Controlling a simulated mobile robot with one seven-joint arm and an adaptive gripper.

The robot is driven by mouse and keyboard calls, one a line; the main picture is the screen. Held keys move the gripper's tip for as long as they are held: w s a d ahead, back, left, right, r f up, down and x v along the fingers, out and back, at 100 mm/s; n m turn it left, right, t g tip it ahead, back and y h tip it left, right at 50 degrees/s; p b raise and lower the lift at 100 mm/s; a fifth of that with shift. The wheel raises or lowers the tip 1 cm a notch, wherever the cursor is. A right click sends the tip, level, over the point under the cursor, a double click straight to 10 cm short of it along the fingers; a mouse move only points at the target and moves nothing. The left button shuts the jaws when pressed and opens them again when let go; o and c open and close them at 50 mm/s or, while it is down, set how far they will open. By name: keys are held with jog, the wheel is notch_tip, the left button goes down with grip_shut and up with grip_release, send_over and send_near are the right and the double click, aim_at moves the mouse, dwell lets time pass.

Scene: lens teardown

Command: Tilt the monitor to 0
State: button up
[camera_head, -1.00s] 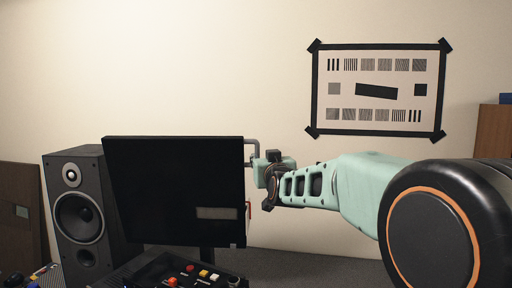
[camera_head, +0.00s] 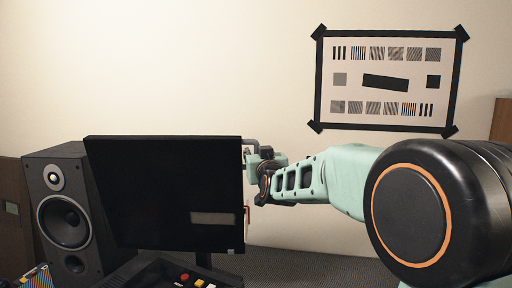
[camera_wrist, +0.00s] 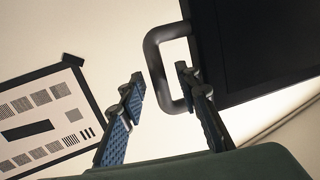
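The black monitor (camera_head: 165,190) stands at the left in the head view, its left edge leaning. A grey C-shaped handle (camera_wrist: 155,60) is on the side of the monitor; it also shows in the head view (camera_head: 250,142) at the right edge. In the wrist view the monitor (camera_wrist: 262,45) fills the upper right. My gripper (camera_wrist: 160,76) is open at the handle. One finger appears inside the loop and the other outside, with the handle's bar between them and visible gaps. Contact cannot be told. In the head view my gripper (camera_head: 257,172) is partly hidden.
A speaker (camera_head: 66,215) stands close behind the monitor's left side. A control panel (camera_head: 165,275) with colored buttons lies below it. A test chart (camera_head: 385,105) is taped to the wall. Wall space between monitor and chart is bare.

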jog(key=shift+w+a, duration=0.1)
jog(key=shift+w, duration=0.25)
jog(key=shift+s, duration=0.1)
jog(key=shift+c, duration=0.7)
grip_shut()
